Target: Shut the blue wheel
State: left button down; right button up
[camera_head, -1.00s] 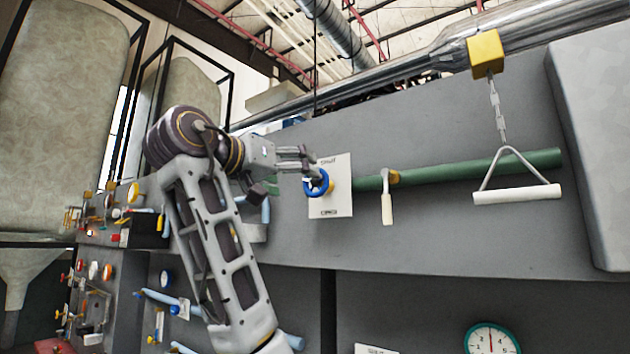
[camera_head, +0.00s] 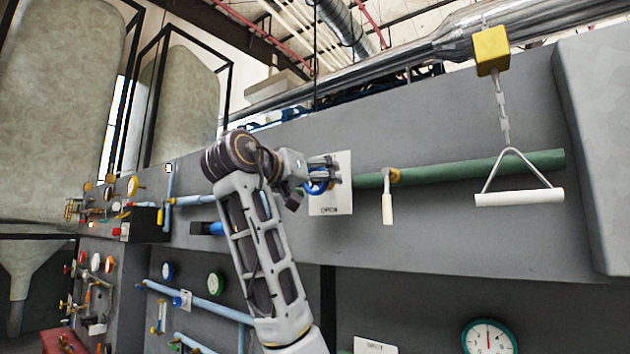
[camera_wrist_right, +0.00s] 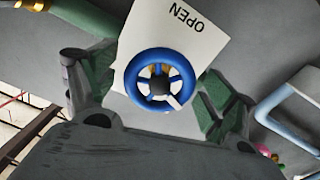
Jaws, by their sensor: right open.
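The blue wheel (camera_head: 316,187) is mounted on a white label plate (camera_head: 330,205) on the grey wall, partly hidden by my right gripper (camera_head: 325,172) in the head view. In the right wrist view the blue wheel (camera_wrist_right: 159,86) faces the camera, with a dark hub, blue spokes and a whitish mark at its lower right. My right gripper (camera_wrist_right: 160,92) is open, its green-padded fingers to either side of the wheel. Contact cannot be made out. The plate (camera_wrist_right: 183,38) reads OPEN, upside down there. My left gripper is not in view.
A green pipe (camera_head: 460,171) runs right from the plate, with a white-handled lever (camera_head: 387,208) close by. A white pull handle (camera_head: 519,197) hangs from a chain further right. A gauge (camera_head: 490,337) sits low right.

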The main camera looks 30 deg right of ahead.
jog(key=c, duration=1)
jog(key=shift+m, duration=0.3)
jog(key=m+b, duration=0.1)
jog(key=m, duration=0.2)
jog(key=shift+a, duration=0.1)
jog(key=m, duration=0.6)
jog(key=shift+m, duration=2.2)
